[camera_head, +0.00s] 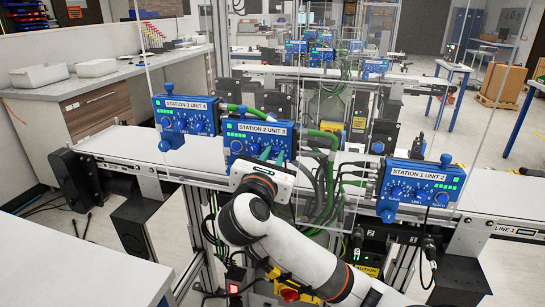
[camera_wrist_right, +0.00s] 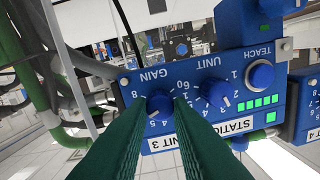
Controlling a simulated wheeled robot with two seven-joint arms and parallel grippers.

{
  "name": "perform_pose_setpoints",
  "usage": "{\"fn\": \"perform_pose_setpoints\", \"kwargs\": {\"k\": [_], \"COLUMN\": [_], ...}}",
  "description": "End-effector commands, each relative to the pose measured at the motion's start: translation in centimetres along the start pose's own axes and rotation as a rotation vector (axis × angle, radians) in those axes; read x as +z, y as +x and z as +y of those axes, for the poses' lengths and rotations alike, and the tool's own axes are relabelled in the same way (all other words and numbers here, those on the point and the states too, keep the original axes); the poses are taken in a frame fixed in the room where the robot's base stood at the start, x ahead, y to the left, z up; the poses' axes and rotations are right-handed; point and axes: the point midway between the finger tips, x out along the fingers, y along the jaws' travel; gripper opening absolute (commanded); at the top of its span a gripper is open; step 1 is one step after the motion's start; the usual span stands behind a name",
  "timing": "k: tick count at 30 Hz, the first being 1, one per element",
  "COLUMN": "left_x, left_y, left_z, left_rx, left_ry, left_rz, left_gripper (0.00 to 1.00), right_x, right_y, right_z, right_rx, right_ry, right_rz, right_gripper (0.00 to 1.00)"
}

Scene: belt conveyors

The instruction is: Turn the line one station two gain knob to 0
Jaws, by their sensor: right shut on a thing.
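The blue station 2 box (camera_head: 257,127) with a white label is mounted on the conveyor at the middle of the head view. Its gain knob (camera_wrist_right: 157,101) is a round blue knob with a numbered dial, upside down in the right wrist view. My right gripper (camera_head: 270,155) has green fingers and reaches the box's lower front. Its fingertips (camera_wrist_right: 160,108) are shut on the gain knob, one on each side. The knob's white mark seems to point near 4 and 5, partly hidden by the fingers. The unit knob (camera_wrist_right: 213,92) stands beside it. My left gripper is out of view.
The station 3 box (camera_head: 187,115) stands close to the left, the station 1 box (camera_head: 420,185) to the right. Green hoses (camera_head: 322,150) and cables run beside the station 2 box. The white belt (camera_head: 125,145) is clear at left.

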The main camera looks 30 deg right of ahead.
Motion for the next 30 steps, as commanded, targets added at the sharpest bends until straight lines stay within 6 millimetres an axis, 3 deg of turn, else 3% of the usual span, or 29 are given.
{"fn": "perform_pose_setpoints", "kwargs": {"k": [8, 30], "left_x": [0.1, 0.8], "left_y": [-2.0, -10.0], "left_z": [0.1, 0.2], "left_rx": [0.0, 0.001], "left_ry": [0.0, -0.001], "left_rz": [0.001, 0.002], "left_gripper": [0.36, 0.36], "right_x": [-0.1, -0.3], "right_y": [-0.1, 0.0], "right_z": [-0.1, -0.2], "right_rx": [0.003, 0.006], "right_ry": [-0.131, -0.727], "right_rz": [-0.017, -0.031], "right_gripper": [0.0, 0.0]}}
